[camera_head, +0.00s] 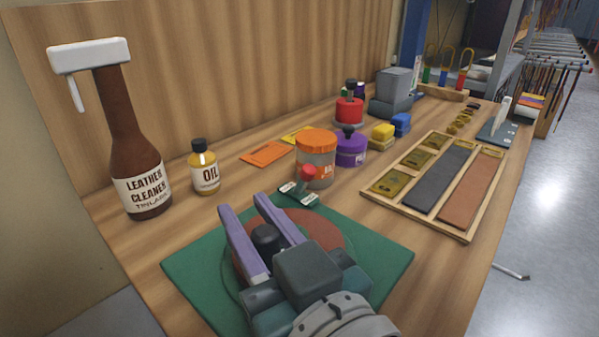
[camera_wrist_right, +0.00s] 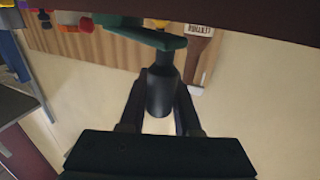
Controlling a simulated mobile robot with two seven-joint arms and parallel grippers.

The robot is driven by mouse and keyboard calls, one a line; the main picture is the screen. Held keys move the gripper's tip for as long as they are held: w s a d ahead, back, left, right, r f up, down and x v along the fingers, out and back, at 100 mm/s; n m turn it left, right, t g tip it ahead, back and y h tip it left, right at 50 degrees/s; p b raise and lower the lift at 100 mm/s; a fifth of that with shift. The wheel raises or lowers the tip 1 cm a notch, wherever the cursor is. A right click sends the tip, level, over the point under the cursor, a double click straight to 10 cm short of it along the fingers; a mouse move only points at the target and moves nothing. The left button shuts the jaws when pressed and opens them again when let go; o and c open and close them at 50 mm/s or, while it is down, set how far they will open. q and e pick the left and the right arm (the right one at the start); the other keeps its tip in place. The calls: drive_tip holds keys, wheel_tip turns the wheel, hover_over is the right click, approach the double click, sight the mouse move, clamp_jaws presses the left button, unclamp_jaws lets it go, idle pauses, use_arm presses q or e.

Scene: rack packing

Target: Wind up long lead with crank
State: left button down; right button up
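A green square base (camera_head: 385,252) lies at the front of the bench, with a round red-brown piece (camera_head: 328,228) on it, partly hidden by my right gripper. I cannot tell if this round piece is a wound lead. My right gripper (camera_head: 244,204) has its two lavender fingers on either side of a black crank handle (camera_head: 267,237) and appears shut on it. The right wrist view shows the black handle (camera_wrist_right: 161,92) between the dark fingers, below a green part (camera_wrist_right: 140,32). No loose lead can be clearly seen. My left gripper is not in view.
A small dark plate with a red knob (camera_head: 307,174) stands at the base's back edge. Behind are a leather cleaner bottle (camera_head: 124,130), oil bottle (camera_head: 204,168), orange-lidded jar (camera_head: 316,165) and purple jar (camera_head: 351,150). A wooden tray (camera_head: 434,225) lies right.

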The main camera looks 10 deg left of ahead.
drive_tip(key=o, duration=0.4)
drive_tip(key=p+v, duration=0.1)
drive_tip(key=v, duration=0.9)
drive_tip(key=shift+w, duration=0.1)
